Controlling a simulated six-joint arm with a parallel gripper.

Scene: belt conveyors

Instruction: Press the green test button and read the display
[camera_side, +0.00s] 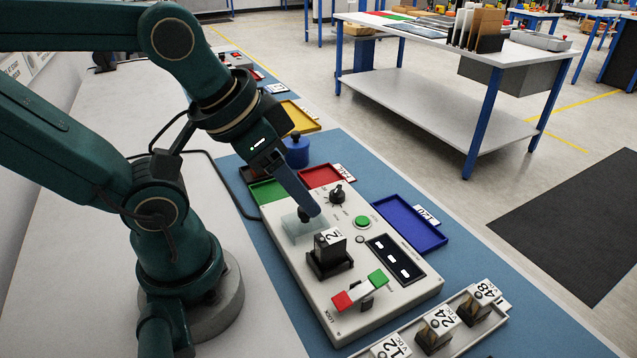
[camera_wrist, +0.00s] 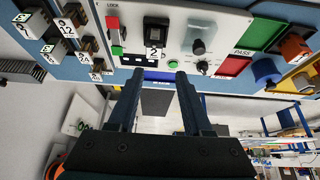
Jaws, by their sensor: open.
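A light grey test box lies on a blue mat. Its green button (camera_side: 362,222) sits on the panel and also shows in the wrist view (camera_wrist: 173,63). The black display (camera_side: 395,258) has a few short white marks that I cannot read as a value; it also shows in the wrist view (camera_wrist: 138,60). A dark block with a "2" label (camera_side: 330,247) sits in a socket. A lever (camera_side: 362,290) has a red and a green end. My gripper (camera_side: 308,213) is open and empty over the box, left of the button; its fingers show in the wrist view (camera_wrist: 160,76).
A black knob (camera_side: 337,195) stands up near the button. Red (camera_side: 325,175), green (camera_side: 266,191) and blue (camera_side: 410,222) trays lie around the box. A rack with labelled blocks (camera_side: 437,327) is at the front right. A blue cylinder (camera_side: 296,152) stands behind.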

